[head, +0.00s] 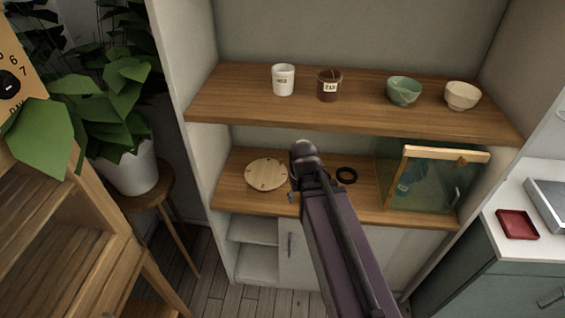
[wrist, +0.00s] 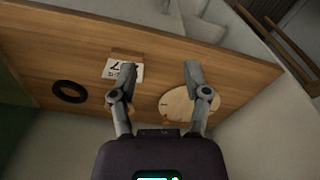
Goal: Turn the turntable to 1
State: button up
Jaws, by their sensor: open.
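The turntable (head: 266,174) is a round, pale wooden disc with small dark marks near its rim. It lies on the left part of the lower wooden shelf. In the wrist view the disc (wrist: 176,104) is partly covered by one finger of my gripper (wrist: 160,72). The fingers are spread apart with nothing between them. In the head view my gripper (head: 297,190) is just right of the disc, largely hidden by my own arm. I cannot tell whether a finger touches the disc. No clear number on the disc can be read.
A white card (wrist: 122,69) with dark print lies by one finger. A black ring (head: 346,175) and a glass-fronted case (head: 425,190) are to the right. Cups and bowls stand on the upper shelf (head: 355,105). A plant (head: 125,165) stands left of the cabinet.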

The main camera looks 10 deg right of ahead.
jog(key=w+f+n+t+b, duration=0.1)
jog(key=w+f+b, duration=0.15)
jog(key=w, duration=0.55)
jog(key=n+t+y, duration=0.2)
jog(key=n+t, duration=0.1)
jog(key=n, duration=0.1)
send_near(281, 159)
jog(key=f, duration=0.1)
jog(key=shift+w+a+f+p, duration=0.15)
jog(key=shift+w+p, duration=0.2)
jog(key=shift+w, duration=0.05)
jog(key=shift+f, duration=0.1)
jog(key=shift+b+x, duration=3.5)
jog(key=shift+x, duration=0.2)
jog(key=shift+s, duration=0.1)
grip_shut()
